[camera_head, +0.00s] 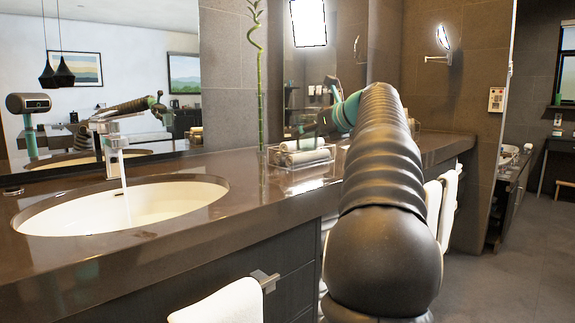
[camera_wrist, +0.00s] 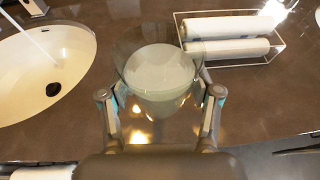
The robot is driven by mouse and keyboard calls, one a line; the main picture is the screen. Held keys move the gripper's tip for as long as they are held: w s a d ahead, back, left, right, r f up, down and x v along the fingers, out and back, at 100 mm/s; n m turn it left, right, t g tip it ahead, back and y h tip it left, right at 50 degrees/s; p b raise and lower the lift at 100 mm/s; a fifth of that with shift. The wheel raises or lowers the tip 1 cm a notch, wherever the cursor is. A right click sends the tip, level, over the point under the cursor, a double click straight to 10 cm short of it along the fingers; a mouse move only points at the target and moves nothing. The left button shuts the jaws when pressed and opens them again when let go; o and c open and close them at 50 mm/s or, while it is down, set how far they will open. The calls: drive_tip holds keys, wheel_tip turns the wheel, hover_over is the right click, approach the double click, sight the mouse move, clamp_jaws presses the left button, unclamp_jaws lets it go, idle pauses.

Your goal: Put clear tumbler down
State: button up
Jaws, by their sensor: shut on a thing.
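A clear tumbler (camera_wrist: 159,75) shows in the wrist view, between the two fingers of my gripper (camera_wrist: 160,100). The gripper is shut on the tumbler, with one finger at each side. The brown countertop (camera_wrist: 95,130) lies beneath it; I cannot tell whether the tumbler's base touches the counter. In the head view my arm hides most of the gripper, and I cannot make out the tumbler there. The countertop (camera_head: 255,190) runs along the wall in that view.
A white sink basin (camera_wrist: 50,75) with running water lies left of the tumbler; its faucet (camera_head: 113,150) shows in the head view. A clear tray (camera_wrist: 275,52) with rolled white towels (camera_wrist: 228,27) stands at the back right. A tall green stalk (camera_head: 258,80) stands behind.

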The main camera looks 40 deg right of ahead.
drive_tip(key=w+a+f, duration=0.2)
drive_tip(key=w, duration=0.1)
drive_tip(key=w+a+f+b, duration=0.1)
drive_tip(key=shift+w+a+f, duration=0.15)
drive_tip(key=shift+w+f, duration=0.05)
drive_tip(key=shift+w, duration=0.1)
drive_tip(key=shift+f+b, duration=0.95)
drive_tip(key=shift+f, duration=1)
drive_tip(key=shift+f, duration=0.15)
drive_tip(key=o, duration=1.3)
drive_tip(key=shift+c, duration=0.2)
drive_tip(key=shift+s+r, duration=0.2)
drive_tip(key=v, duration=1.1)
drive_tip(key=shift+s+p, duration=0.3)
drive_tip(key=shift+p, duration=0.15)
